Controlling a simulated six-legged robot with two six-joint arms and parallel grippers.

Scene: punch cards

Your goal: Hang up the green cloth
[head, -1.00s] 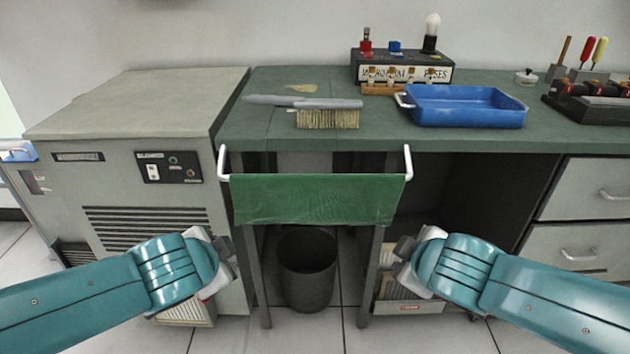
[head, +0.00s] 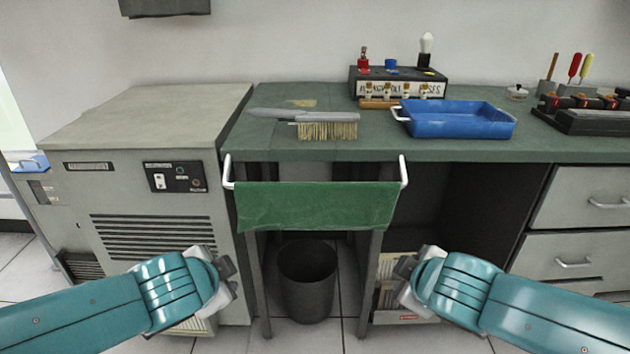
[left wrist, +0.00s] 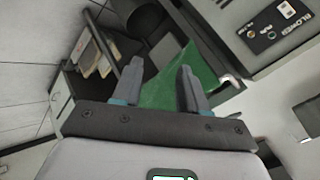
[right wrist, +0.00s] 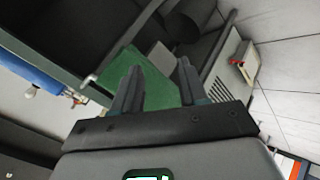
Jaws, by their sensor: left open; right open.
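The green cloth (head: 316,207) hangs draped over a white rail (head: 404,172) at the front edge of the bench, its lower edge hanging free. The cloth also shows in the left wrist view (left wrist: 160,88) and in the right wrist view (right wrist: 110,78), partly behind the fingers. My left gripper (head: 232,272) is open and empty, below and left of the cloth. My right gripper (head: 402,268) is open and empty, below and right of it. Neither gripper appears to touch the cloth. The rail's middle is hidden under the cloth.
A dark bin (head: 307,280) stands under the bench. A grey machine (head: 150,200) stands at the left. On the green bench top (head: 250,140) are a brush (head: 327,127), a blue tray (head: 458,120) and a fuse box (head: 400,82). Drawers (head: 580,195) stand at the right.

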